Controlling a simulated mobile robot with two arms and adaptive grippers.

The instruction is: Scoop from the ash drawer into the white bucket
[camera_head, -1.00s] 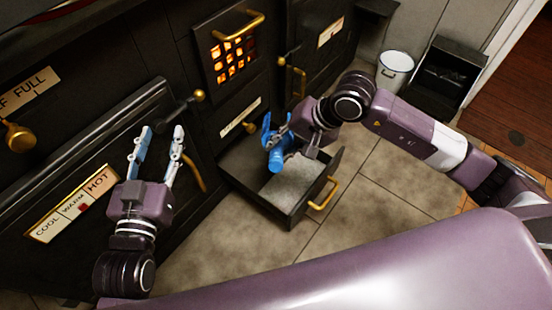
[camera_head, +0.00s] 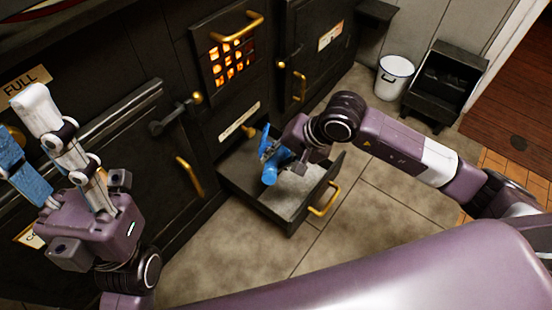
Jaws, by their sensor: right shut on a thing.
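The ash drawer (camera_head: 325,184) is pulled out from the black stove, with pale grey ash (camera_head: 292,200) on its floor. My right gripper (camera_head: 283,160) is over the drawer, shut on a blue scoop (camera_head: 270,175). The scoop is partly hidden by the gripper, and I cannot tell whether it holds ash. My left gripper (camera_head: 22,118) is open and empty at the left, raised in front of the stove.
The stove has a glowing grate door (camera_head: 233,62) above the drawer and brass handles sticking out. A black open bin (camera_head: 447,82) stands right of the bucket. The tiled floor (camera_head: 365,215) in front of the drawer is clear.

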